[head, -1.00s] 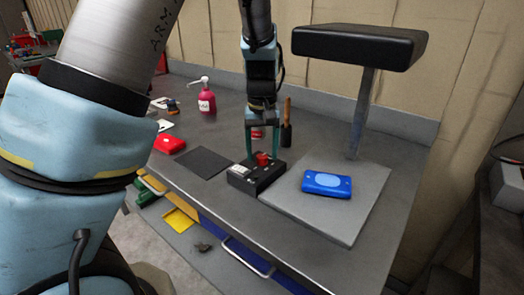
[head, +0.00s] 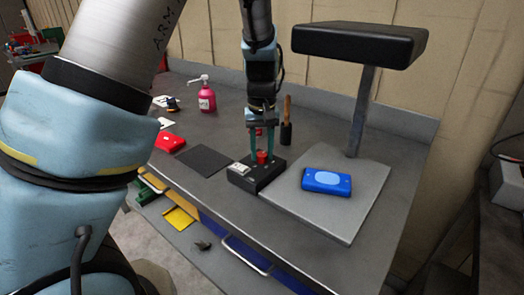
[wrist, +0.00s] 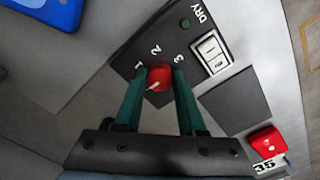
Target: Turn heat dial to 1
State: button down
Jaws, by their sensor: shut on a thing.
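The heat dial is a red knob (head: 262,157) on a black control box (head: 268,176) at the bench's front edge. In the wrist view the red dial (wrist: 160,74) sits between numbers 1, 2 and 3 printed in an arc on the box. A short white mark shows on the dial's lower-left side, on the side away from the numbers. My gripper (head: 262,152) points down over the box, with its teal fingers on either side of the dial. In the wrist view my gripper (wrist: 158,78) is shut on the dial; the fingers hide part of the box.
The grey press plate (head: 350,215) with a blue case (head: 327,183) lies right, under a black upper platen (head: 358,42). A dark mat (head: 204,160) and red case (head: 169,143) lie left.

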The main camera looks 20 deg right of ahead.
aim_at(262, 154)
jog(key=shift+m, duration=0.3)
jog(key=m+b, duration=0.1)
jog(key=m, duration=0.4)
jog(key=shift+m, duration=0.3)
jog(key=m, duration=0.5)
jog(key=shift+m, duration=0.3)
dwell(0.4)
jog(key=c, duration=0.5)
grip_release()
notch_tip(262, 154, up, 11)
jog(key=b, duration=0.2)
